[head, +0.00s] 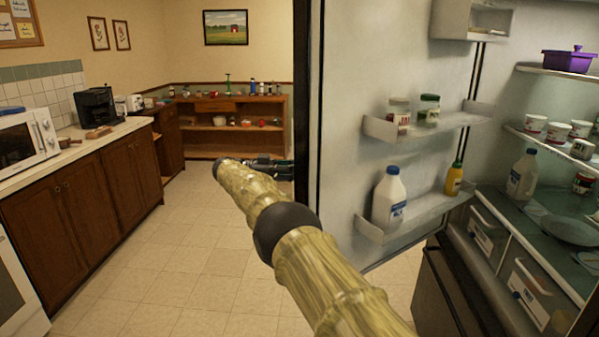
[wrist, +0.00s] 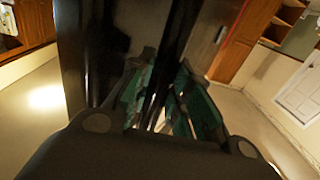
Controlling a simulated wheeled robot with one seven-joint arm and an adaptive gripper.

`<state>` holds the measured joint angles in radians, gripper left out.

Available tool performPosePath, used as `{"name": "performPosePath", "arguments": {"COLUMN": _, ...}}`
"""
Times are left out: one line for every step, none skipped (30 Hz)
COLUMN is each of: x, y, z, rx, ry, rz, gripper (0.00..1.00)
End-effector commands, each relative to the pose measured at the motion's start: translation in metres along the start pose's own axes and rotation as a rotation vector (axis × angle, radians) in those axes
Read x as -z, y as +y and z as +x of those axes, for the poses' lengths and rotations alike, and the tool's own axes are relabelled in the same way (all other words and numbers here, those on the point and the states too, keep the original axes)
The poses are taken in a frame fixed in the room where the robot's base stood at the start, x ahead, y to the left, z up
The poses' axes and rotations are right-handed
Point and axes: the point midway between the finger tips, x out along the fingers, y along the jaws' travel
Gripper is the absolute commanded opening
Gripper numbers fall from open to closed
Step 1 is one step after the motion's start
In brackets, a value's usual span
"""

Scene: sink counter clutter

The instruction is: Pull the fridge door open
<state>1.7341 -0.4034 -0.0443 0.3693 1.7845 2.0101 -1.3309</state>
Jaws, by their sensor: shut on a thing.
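The fridge door (head: 345,110) stands wide open, its inner face and shelves turned toward the head camera. My gripper (head: 275,168) reaches to the outer side of the door's left edge in the head view, which hides the fingertips. In the wrist view my gripper (wrist: 165,95) has its green-padded fingers on both sides of a dark upright bar, the door handle (wrist: 182,35), and is shut on it. The dark outer face of the door (wrist: 85,50) is beside it. The handle is hidden in the head view.
Door shelves hold a white milk bottle (head: 389,198), a yellow bottle (head: 454,180) and jars (head: 429,110). The fridge inside (head: 560,190) shows cups, a bottle and a purple pot (head: 569,59). A counter (head: 90,145) runs along the left. The tiled floor (head: 190,260) between is clear.

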Motion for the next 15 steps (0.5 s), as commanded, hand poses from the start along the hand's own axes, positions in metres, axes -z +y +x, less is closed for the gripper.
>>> {"name": "performPosePath", "arguments": {"x": 0.0004, "y": -0.0002, "z": -0.0001, "rx": 0.001, "ry": 0.000, "rz": 0.001, "gripper": 0.00}}
{"name": "performPosePath", "arguments": {"x": 0.0004, "y": -0.0002, "z": -0.0002, "rx": 0.001, "ry": 0.000, "rz": 0.000, "gripper": 0.00}}
{"name": "performPosePath", "arguments": {"x": 0.0004, "y": -0.0002, "z": -0.0002, "rx": 0.001, "ry": 0.000, "rz": 0.001, "gripper": 0.26}}
{"name": "performPosePath", "arguments": {"x": 0.0004, "y": -0.0001, "z": -0.0001, "rx": 0.001, "ry": 0.000, "rz": 0.001, "gripper": 0.32}}
{"name": "performPosePath", "arguments": {"x": 0.0003, "y": -0.0001, "z": -0.0001, "rx": 0.001, "ry": -0.001, "rz": 0.001, "gripper": 0.37}}
{"name": "performPosePath", "arguments": {"x": 0.0003, "y": -0.0001, "z": 0.0001, "rx": 0.001, "ry": -0.001, "rz": 0.001, "gripper": 0.41}}
{"name": "performPosePath", "arguments": {"x": 0.0003, "y": -0.0001, "z": 0.0002, "rx": 0.000, "ry": -0.001, "rz": 0.000, "gripper": 0.41}}
{"name": "performPosePath", "arguments": {"x": 0.0003, "y": 0.0000, "z": 0.0004, "rx": 0.000, "ry": -0.001, "rz": 0.000, "gripper": 0.41}}
{"name": "performPosePath", "arguments": {"x": 0.0003, "y": 0.0000, "z": 0.0006, "rx": 0.000, "ry": -0.001, "rz": 0.000, "gripper": 0.41}}
{"name": "performPosePath", "arguments": {"x": 0.0002, "y": 0.0000, "z": 0.0008, "rx": 0.000, "ry": -0.001, "rz": 0.001, "gripper": 0.41}}
{"name": "performPosePath", "arguments": {"x": 0.0002, "y": 0.0000, "z": 0.0010, "rx": -0.001, "ry": -0.001, "rz": 0.001, "gripper": 0.41}}
{"name": "performPosePath", "arguments": {"x": 0.0002, "y": 0.0000, "z": 0.0012, "rx": -0.001, "ry": -0.001, "rz": 0.001, "gripper": 0.41}}
{"name": "performPosePath", "arguments": {"x": 0.0002, "y": 0.0000, "z": 0.0013, "rx": -0.001, "ry": -0.001, "rz": 0.001, "gripper": 0.41}}
{"name": "performPosePath", "arguments": {"x": 0.0003, "y": 0.0000, "z": 0.0014, "rx": -0.001, "ry": -0.001, "rz": 0.001, "gripper": 0.41}}
{"name": "performPosePath", "arguments": {"x": 0.0009, "y": 0.0000, "z": 0.0014, "rx": -0.001, "ry": -0.001, "rz": 0.001, "gripper": 0.41}}
